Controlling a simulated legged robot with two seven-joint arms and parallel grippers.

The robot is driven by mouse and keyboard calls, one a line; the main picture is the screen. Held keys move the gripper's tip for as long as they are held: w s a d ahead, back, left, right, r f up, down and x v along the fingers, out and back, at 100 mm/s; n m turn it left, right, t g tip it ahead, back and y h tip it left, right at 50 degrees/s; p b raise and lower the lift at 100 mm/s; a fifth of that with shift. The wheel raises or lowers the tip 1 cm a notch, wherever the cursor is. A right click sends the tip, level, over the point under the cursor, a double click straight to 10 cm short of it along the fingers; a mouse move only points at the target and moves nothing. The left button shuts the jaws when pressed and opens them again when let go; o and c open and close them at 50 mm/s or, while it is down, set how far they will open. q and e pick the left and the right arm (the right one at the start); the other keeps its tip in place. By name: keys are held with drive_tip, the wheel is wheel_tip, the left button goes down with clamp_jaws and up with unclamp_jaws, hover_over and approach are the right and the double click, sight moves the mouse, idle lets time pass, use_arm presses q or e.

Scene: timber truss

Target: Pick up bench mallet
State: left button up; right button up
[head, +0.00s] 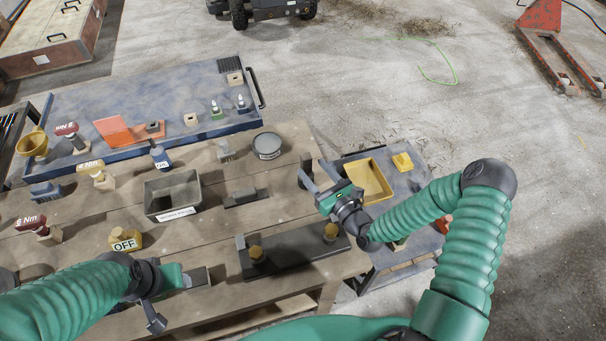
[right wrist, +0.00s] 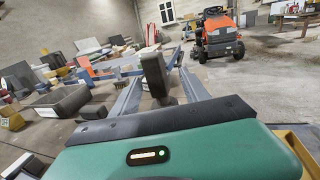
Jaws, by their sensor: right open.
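My right gripper (head: 316,174) is open at the right edge of the wooden workbench. In the right wrist view, a dark grey-brown upright block (right wrist: 154,74) on a narrower lower part shows between its two spread fingers (right wrist: 156,88). It may be the bench mallet, but I cannot tell for sure. It appears ahead of the gripper body, and no finger is clearly touching it. In the head view I cannot pick out the mallet with certainty. My left gripper (head: 152,312) is low over the bench's front left, and its jaw state is unclear.
The workbench (head: 215,225) holds a grey bin (head: 172,195), a round tin (head: 267,146), a dark block (head: 246,198) and several labelled pieces. A side cart with a yellow tray (head: 367,182) stands right of the bench, under my right forearm. Open concrete floor lies beyond.

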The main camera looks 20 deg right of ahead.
sight(302, 156)
drive_tip(key=p+x, duration=0.1)
drive_tip(key=x, duration=0.6)
drive_tip(key=shift+a+r, duration=0.15)
drive_tip(key=shift+a, duration=0.15)
drive_tip(key=shift+s+d, duration=0.2)
drive_tip(key=shift+d, duration=0.05)
drive_tip(key=c, duration=0.8)
drive_tip(key=shift+a, duration=0.15)
clamp_jaws()
drive_tip(key=shift+r, duration=0.1)
